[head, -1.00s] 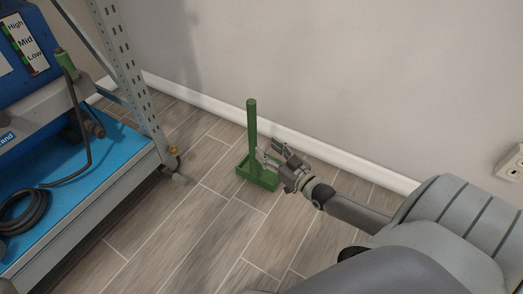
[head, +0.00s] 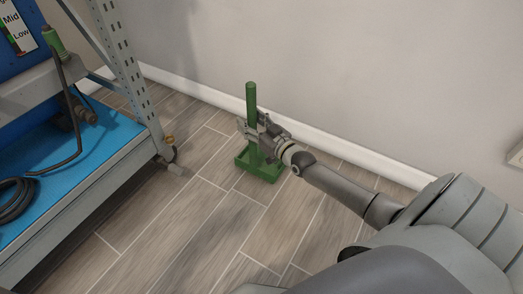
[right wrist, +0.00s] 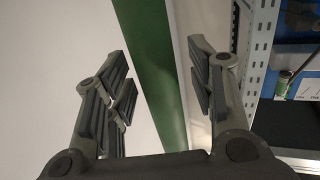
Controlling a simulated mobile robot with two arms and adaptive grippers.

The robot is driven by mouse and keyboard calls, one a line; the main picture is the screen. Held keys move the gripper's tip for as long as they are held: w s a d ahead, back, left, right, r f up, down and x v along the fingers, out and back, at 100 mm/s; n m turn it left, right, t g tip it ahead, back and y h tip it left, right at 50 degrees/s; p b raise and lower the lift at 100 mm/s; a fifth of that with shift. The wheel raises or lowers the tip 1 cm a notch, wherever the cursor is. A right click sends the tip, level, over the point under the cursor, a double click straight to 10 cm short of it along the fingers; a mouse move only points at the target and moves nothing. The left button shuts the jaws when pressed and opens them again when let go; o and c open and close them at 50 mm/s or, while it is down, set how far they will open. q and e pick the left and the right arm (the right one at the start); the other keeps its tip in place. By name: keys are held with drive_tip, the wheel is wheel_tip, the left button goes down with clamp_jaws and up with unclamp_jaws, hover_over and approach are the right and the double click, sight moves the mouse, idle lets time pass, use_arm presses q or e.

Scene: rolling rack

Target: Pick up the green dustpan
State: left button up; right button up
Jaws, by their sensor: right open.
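The green dustpan (head: 259,169) stands on the wood-look floor near the wall, its pan flat on the floor and its long handle (head: 251,99) upright. My right gripper (head: 251,128) is at the handle, above the pan, with its fingers on either side of the handle. In the right wrist view the green handle (right wrist: 152,65) runs between the two open fingers (right wrist: 163,90), with gaps on both sides. The part of the handle behind the gripper is hidden in the head view. My left gripper is not in view.
A metal rolling rack (head: 128,75) with a blue shelf (head: 95,150) stands at the left, its caster (head: 175,168) near the dustpan. A black cable (head: 18,195) lies on the shelf. The wall and white baseboard (head: 330,148) run behind. Floor in front is clear.

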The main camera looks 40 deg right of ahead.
drive_tip(key=shift+c, duration=0.3)
clamp_jaws()
drive_tip(key=shift+r, duration=0.2)
